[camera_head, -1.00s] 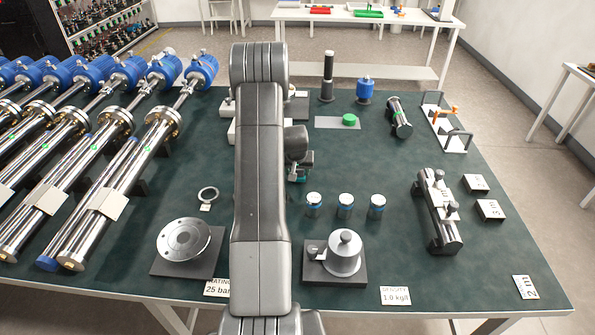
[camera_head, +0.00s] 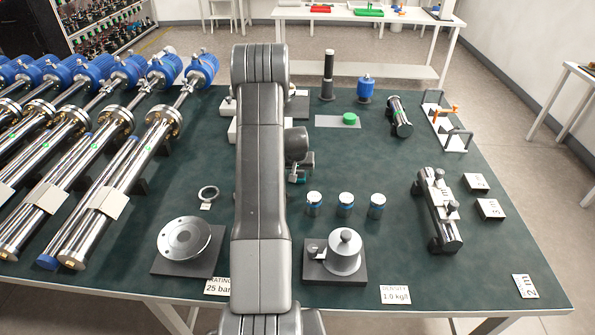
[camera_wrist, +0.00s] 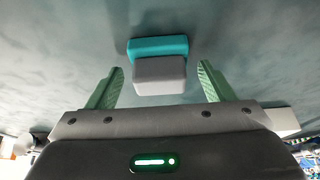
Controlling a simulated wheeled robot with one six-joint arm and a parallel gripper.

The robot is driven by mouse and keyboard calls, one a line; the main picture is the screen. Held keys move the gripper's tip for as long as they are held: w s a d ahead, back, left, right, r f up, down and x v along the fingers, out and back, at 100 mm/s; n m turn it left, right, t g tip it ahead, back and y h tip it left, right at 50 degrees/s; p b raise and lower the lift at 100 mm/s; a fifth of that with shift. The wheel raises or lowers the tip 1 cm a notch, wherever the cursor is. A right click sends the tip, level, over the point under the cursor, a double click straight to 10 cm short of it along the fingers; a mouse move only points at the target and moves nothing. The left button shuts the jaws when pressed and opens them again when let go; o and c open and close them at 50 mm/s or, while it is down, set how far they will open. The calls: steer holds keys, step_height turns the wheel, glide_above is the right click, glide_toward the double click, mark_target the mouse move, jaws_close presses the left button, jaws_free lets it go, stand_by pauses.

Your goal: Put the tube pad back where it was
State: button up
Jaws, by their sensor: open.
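In the wrist view, a small block with a grey upper part and a teal strip (camera_wrist: 158,47) lies on the dark green table top; it looks like the tube pad. My gripper (camera_wrist: 162,72) is open, with one pale green finger to the left of the block and one to the right. There are gaps between the block and both fingers, and nothing is held. In the head view, my gripper (camera_head: 299,167) is low over the table, partly hidden behind my arm. I cannot clearly tell the pad from the fingers there.
Three blue-banded cans (camera_head: 345,205) stand in front of my gripper. A grey plate with a green disc (camera_head: 349,118) lies behind it, to the right. A small ring (camera_head: 208,194) and long steel tubes (camera_head: 110,200) are to the left. A clamp-like fixture (camera_head: 437,210) stands at right.

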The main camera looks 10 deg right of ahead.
steer(key=b+v, duration=0.1)
steer(key=v, duration=1.1)
steer(key=shift+b, duration=0.35)
stand_by(0.9)
